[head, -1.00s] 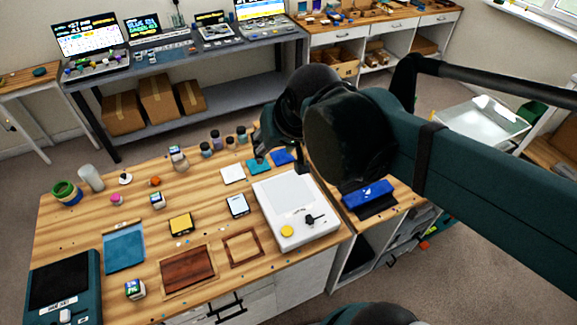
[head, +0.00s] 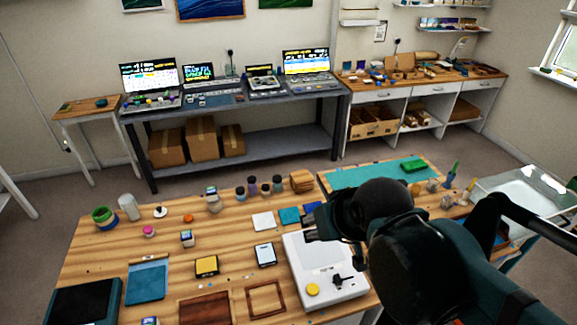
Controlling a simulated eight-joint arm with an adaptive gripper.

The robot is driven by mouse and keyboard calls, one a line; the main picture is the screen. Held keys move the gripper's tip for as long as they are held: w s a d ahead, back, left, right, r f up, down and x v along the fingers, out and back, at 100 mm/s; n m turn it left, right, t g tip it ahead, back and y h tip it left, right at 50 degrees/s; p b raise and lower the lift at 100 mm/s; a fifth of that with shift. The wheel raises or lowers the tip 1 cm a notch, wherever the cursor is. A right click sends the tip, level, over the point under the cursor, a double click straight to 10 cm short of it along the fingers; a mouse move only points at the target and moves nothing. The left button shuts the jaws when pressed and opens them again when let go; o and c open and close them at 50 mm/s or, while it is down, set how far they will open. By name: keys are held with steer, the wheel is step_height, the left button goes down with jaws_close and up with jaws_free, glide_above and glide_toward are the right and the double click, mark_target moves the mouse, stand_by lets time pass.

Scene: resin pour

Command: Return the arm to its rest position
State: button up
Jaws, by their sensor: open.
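My gripper (head: 318,228) is at the end of my dark arm, in the right half of the head view. It is over the far side of a white box-shaped device (head: 312,262) on the wooden worktable (head: 110,262). The jaws are small and partly dark here, and they stand apart. I see nothing held between them. My arm reaches in from the lower right and hides part of the table behind it.
Near the gripper are blue pads (head: 289,216), a phone-like device (head: 266,254) and several small jars (head: 252,190). A teal mat (head: 370,172) lies behind my arm. A wooden frame (head: 266,299) lies at the front. A grey bench (head: 235,108) with screens stands behind.

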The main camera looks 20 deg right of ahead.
step_height(320, 180, down, 8)
steer(key=b, duration=0.8)
steer(key=shift+f, duration=0.25)
stand_by(0.7)
